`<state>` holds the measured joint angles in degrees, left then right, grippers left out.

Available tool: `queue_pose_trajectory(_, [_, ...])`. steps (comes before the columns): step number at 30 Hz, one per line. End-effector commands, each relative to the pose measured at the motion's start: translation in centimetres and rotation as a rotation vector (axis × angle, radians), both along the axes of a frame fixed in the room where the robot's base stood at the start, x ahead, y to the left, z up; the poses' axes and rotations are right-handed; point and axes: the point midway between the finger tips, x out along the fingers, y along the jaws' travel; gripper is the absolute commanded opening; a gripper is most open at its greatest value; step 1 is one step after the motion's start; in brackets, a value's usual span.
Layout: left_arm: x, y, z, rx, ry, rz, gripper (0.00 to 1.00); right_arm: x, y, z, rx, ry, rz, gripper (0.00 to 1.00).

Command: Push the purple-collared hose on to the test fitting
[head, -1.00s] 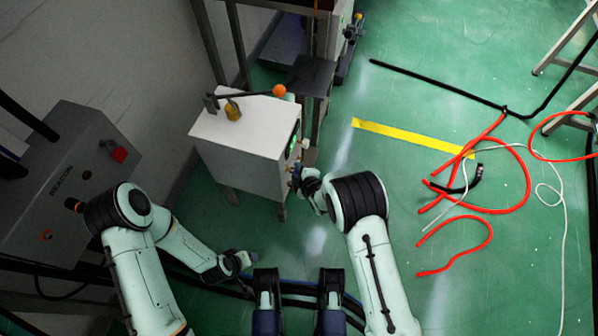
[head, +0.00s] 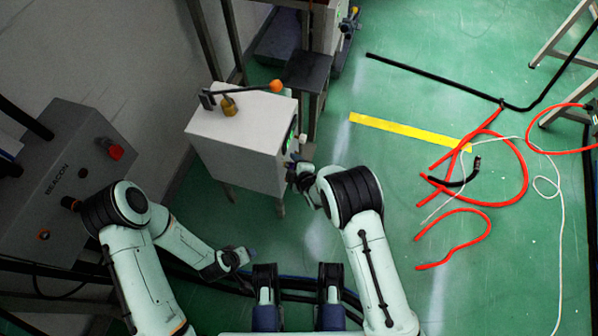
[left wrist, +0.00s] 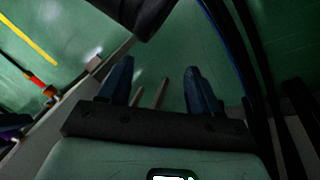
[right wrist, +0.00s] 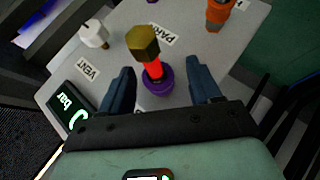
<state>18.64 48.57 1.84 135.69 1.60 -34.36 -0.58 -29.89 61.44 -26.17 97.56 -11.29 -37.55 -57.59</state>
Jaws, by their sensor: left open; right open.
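A purple collar (right wrist: 158,84) with a short red section (right wrist: 153,71) and a brass hex piece (right wrist: 143,42) shows in the right wrist view, by a label reading PARK. My right gripper (right wrist: 160,86) is open, with one finger on each side of the purple collar and no visible grip on it. In the head view my right gripper (head: 296,178) is at the right face of the white cabinet (head: 240,135). My left gripper (head: 244,256) is low, left of centre; in its own view (left wrist: 159,80) it is open and empty. I cannot tell which fitting is the test fitting.
The panel also carries a white knob (right wrist: 94,34) by a VENT label, an orange fitting (right wrist: 219,12) and a lit gauge (right wrist: 72,112). A grey Beacon box (head: 65,180) stands at the left. Red hoses (head: 455,235) and black cable lie on the green floor at right.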

Motion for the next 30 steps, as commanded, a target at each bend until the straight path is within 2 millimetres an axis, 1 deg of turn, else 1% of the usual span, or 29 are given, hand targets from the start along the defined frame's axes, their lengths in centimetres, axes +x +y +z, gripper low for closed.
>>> queue_pose_trajectory(5, [-1.0, -0.9, 1.7, -0.019, 0.021, -0.016, 0.63, -2.3, -1.1, 2.3, -0.001, 0.000, -0.001, 0.63])
queue_pose_trajectory(12, [-3.7, -2.3, 3.4, -0.054, 0.093, -0.045, 0.63, -6.4, -2.9, 5.7, 0.000, -0.001, 0.000, 0.63])
queue_pose_trajectory(18, [-5.0, -2.9, 4.2, -0.071, 0.128, -0.059, 0.63, -8.7, -4.0, 7.4, 0.000, -0.001, 0.000, 0.63])
queue_pose_trajectory(24, [-5.5, -3.1, 4.4, -0.077, 0.141, -0.063, 0.63, -9.6, -4.3, 7.9, -0.001, -0.001, 0.000, 0.63])
queue_pose_trajectory(30, [-5.5, -3.1, 4.4, -0.077, 0.141, -0.063, 0.63, -9.6, -4.3, 7.9, 0.000, -0.001, 0.001, 0.63])
